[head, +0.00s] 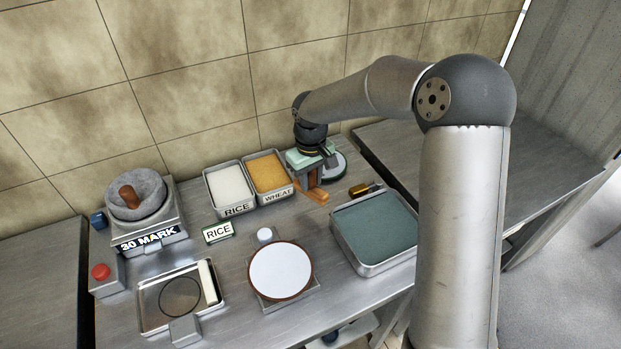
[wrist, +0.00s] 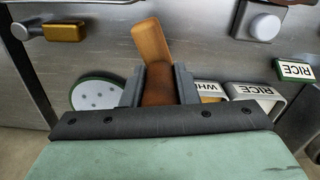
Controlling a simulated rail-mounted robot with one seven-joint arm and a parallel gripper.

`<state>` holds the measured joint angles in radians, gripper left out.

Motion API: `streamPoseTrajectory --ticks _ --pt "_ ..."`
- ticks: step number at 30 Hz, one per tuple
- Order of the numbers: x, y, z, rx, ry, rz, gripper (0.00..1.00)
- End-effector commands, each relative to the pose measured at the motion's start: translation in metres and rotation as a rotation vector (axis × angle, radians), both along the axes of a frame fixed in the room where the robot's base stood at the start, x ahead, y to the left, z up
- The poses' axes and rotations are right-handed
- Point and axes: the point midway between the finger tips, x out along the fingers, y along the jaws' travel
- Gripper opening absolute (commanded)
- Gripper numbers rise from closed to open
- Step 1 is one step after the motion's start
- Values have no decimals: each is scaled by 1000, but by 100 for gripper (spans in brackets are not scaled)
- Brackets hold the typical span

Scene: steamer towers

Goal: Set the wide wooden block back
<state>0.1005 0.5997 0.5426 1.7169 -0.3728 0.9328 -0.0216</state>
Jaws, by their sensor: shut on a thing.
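My gripper (head: 312,176) is at the back of the counter, right of the wheat tray, pointing down. In the wrist view my gripper (wrist: 159,82) is shut on a brown wooden block (wrist: 158,92), its sides against both fingers. A lighter orange wooden part (wrist: 151,41) extends beyond the fingertips; it also shows in the head view (head: 317,195), low by the counter. I cannot tell whether the brown and orange parts are one piece, or whether the wood touches the counter.
A round white-topped disc (wrist: 95,95) is close beside my gripper. The rice tray (head: 229,187) and wheat tray (head: 267,172) stand left. A brass-coloured piece (head: 358,190) and a green-floored tray (head: 375,229) are at right. A round white plate (head: 281,270) is in front.

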Motion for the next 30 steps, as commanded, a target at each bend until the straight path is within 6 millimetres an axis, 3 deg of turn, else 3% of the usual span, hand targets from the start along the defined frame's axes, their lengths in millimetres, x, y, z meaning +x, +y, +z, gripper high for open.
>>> streamPoseTrajectory --ticks 15,30 --pt "0 1 -52 1 -1 1 0" --pt "0 0 -56 1 -1 0 0"
